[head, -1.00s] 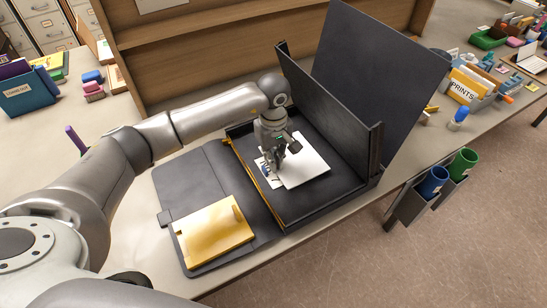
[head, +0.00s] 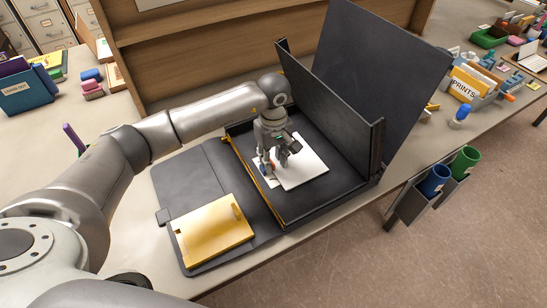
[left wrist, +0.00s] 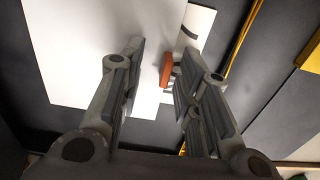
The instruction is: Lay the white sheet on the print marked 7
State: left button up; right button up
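The white sheet (head: 306,162) lies flat in the open black box (head: 285,215), over part of a print (head: 261,183) that shows at its left edge. In the left wrist view the white sheet (left wrist: 85,50) covers the left side, and the print (left wrist: 197,22) with a dark mark sticks out beyond it. No number is readable. My left gripper (head: 274,158) is low over the sheet's left edge. In the left wrist view its fingers (left wrist: 164,52) are apart with nothing gripped between them. A small orange block (left wrist: 166,70) sits beside the right finger. My right gripper is not in view.
The box's tall black wall and raised lid (head: 385,70) stand behind and right of the sheet. A yellow folder (head: 213,232) lies on a black flap in front. Blue and green cups (head: 434,181) hang at the table's right edge.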

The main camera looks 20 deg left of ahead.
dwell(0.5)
pick_arm(q)
jog(key=shift+r, duration=0.1)
notch_tip(320, 180, up, 7)
jog(key=p, duration=0.3)
dwell(0.5)
notch_tip(320, 180, up, 12)
dwell(0.7)
jog(key=shift+s, duration=0.1)
